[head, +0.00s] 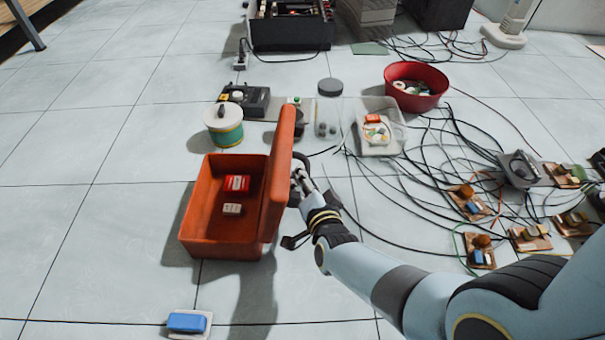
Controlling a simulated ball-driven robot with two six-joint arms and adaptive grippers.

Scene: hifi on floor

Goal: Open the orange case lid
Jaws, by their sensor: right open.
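The orange case (193,217) sits on the tiled floor left of centre. Its lid (278,170) stands raised and roughly upright along the case's right side. A red-and-white item (236,183) and a small white item (232,209) lie inside on the case floor. My right gripper (297,190) is at the lid's right, outer face, close to it and partly hidden behind it. It is open; whether it touches the lid I cannot tell. My left gripper is out of the picture.
A blue-topped block (187,322) lies in front of the case. A lidded jar (224,124), a dark device (247,98) and a clear tray (381,128) stand behind. A red bowl (415,86) stands farther back. Tangled cables and small boards (470,201) cover the right. The left floor is clear.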

